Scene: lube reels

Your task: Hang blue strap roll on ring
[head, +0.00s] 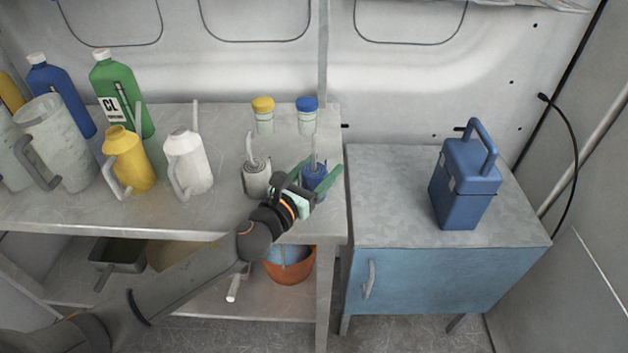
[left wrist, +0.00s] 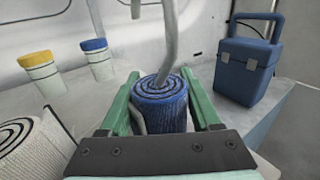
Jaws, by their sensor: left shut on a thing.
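The blue strap roll (head: 313,179) is upright near the right end of the grey bench. In the left wrist view, its coiled top and dark blue side (left wrist: 160,108) show between my green fingers. My left gripper (head: 318,174) is shut on the roll, with one finger on each side. A grey bent rod (left wrist: 170,45) comes down to the middle of the coil and also shows above the roll in the head view (head: 314,152). I cannot tell whether it forms the ring. The roll's underside is hidden. My right gripper is not in view.
A white strap roll (head: 256,180) with its own rod stands just left. Yellow-topped (head: 263,118) and blue-topped (head: 306,120) containers stand behind. Jugs and bottles crowd the bench's left. A blue box (head: 463,190) stands on the cabinet (head: 390,205), whose left top is clear.

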